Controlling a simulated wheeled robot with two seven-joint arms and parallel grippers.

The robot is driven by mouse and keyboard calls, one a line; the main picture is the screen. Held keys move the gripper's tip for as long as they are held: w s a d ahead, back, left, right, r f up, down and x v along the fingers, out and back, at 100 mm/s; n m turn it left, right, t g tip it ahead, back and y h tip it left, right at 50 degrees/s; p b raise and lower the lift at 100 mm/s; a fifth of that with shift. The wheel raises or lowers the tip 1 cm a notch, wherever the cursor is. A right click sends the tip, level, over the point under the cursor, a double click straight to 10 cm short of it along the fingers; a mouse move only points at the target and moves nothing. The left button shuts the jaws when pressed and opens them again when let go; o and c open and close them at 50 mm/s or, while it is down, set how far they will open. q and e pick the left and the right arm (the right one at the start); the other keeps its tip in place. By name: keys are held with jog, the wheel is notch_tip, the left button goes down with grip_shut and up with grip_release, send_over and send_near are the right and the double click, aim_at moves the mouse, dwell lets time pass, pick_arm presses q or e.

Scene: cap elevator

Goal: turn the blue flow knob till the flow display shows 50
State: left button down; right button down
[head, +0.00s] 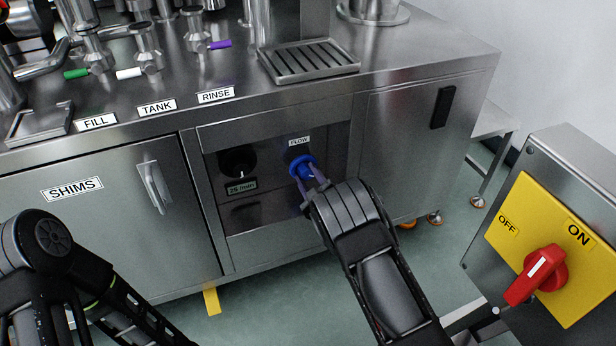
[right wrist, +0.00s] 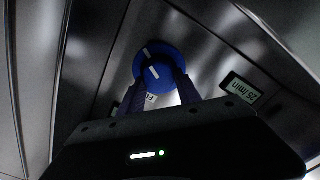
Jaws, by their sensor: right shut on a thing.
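The blue flow knob (head: 302,166) sits on the recessed panel below the FLOW label (head: 299,141). My right gripper (head: 314,184) is shut on the knob, one finger on each side. In the right wrist view the blue knob (right wrist: 155,65) shows a white mark, between my right gripper's fingers (right wrist: 158,92). A display (head: 241,187) left of the knob reads 25 /min; it also shows in the right wrist view (right wrist: 241,89). Only part of my left arm shows at the lower left; its gripper is out of view.
A black knob (head: 237,162) is left of the blue one. A SHIMS door with a handle (head: 153,184) is further left. At the right stands a yellow panel (head: 524,224) with a red ON/OFF switch (head: 537,274). Valves and a drip tray (head: 309,61) are on top.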

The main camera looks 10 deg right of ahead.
aim_at(307, 174)
jog(key=c, duration=0.8)
grip_release()
jog(key=shift+c, duration=0.2)
jog(key=shift+s, duration=0.1)
jog(key=s, duration=0.2)
jog(key=s+d+p, duration=0.1)
jog(key=s, duration=0.1)
jog(key=shift+r+p, duration=0.1)
jog(key=shift+p, duration=0.2)
jog(key=s+b, duration=0.1)
jog(key=b, duration=0.2)
jog(key=s+b, duration=0.2)
jog(key=b, duration=0.1)
jog(key=shift+s+d+b, duration=0.2)
jog(key=shift+s+b, duration=0.05)
jog(key=shift+b, duration=0.05)
